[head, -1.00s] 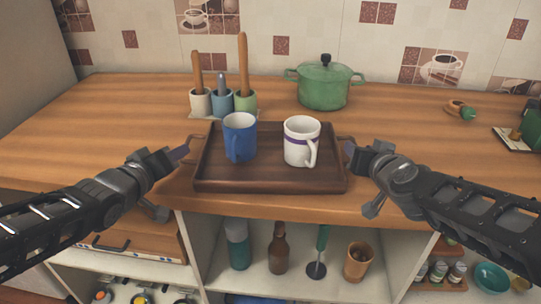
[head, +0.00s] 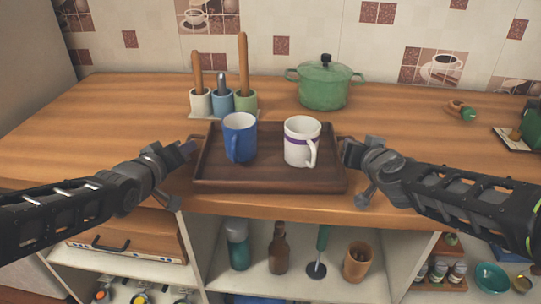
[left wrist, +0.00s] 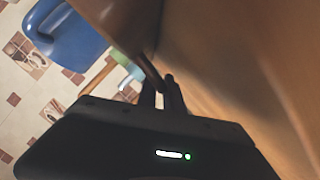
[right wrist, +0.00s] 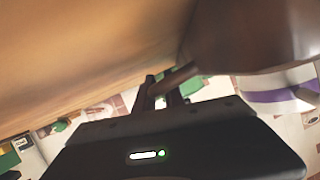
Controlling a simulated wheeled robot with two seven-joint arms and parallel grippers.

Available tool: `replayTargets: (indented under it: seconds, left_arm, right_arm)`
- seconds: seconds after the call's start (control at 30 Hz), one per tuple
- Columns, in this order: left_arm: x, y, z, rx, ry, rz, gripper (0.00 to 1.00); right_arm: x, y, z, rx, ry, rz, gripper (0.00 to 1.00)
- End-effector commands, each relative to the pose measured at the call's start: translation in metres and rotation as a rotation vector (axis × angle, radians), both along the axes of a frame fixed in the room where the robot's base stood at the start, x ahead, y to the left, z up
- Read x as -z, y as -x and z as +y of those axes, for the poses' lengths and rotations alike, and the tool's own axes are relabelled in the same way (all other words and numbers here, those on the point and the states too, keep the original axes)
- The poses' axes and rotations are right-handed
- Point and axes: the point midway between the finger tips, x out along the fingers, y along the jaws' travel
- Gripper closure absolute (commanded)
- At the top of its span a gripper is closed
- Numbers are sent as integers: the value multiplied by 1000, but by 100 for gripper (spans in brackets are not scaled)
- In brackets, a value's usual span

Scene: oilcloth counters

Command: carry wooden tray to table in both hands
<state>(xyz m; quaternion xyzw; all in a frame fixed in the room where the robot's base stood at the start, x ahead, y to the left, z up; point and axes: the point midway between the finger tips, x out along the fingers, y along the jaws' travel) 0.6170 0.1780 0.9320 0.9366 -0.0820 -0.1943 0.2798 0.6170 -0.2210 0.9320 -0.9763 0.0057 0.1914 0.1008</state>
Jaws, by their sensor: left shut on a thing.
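The dark wooden tray (head: 270,184) sits flat on the wooden counter near its front edge. A blue mug (head: 240,138) and a white mug with a purple band (head: 301,141) stand upright on it. My left gripper (head: 192,150) is shut on the tray's left handle; in the left wrist view the fingers (left wrist: 163,92) lie on both sides of the handle. My right gripper (head: 345,150) is at the right handle; in the right wrist view its fingers (right wrist: 163,92) straddle the handle, looking as close together as the left ones.
A green pot (head: 324,88) and a utensil holder set (head: 222,102) stand behind the tray. A pepper-shaped item (head: 467,113) lies at the right. Below the counter, open shelves hold a brown bottle (head: 279,250) and a wooden cup (head: 357,262). The table is not identifiable here.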

Motion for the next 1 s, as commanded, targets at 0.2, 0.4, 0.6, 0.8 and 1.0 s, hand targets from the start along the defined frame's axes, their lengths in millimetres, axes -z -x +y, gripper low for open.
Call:
replayTargets:
  seconds: [0.2, 0.4, 0.6, 0.8, 1.0]
  left_arm:
    - [0, 0, 0, -1, 0, 0, 100]
    - [0, 0, 0, -1, 0, 0, 100]
    - [0, 0, 1, -1, 0, 0, 100]
    - [0, 0, 1, -1, 0, 0, 100]
    - [0, 0, 1, -1, 0, 0, 100]
  right_arm:
    - [1, 0, -2, 4, 0, 1, 100]
    - [1, 0, -2, 4, 0, 1, 100]
    - [1, 0, -2, 4, 0, 2, 100]
    - [1, 0, -2, 4, 0, 2, 100]
    - [1, 0, -2, 5, -1, 2, 100]
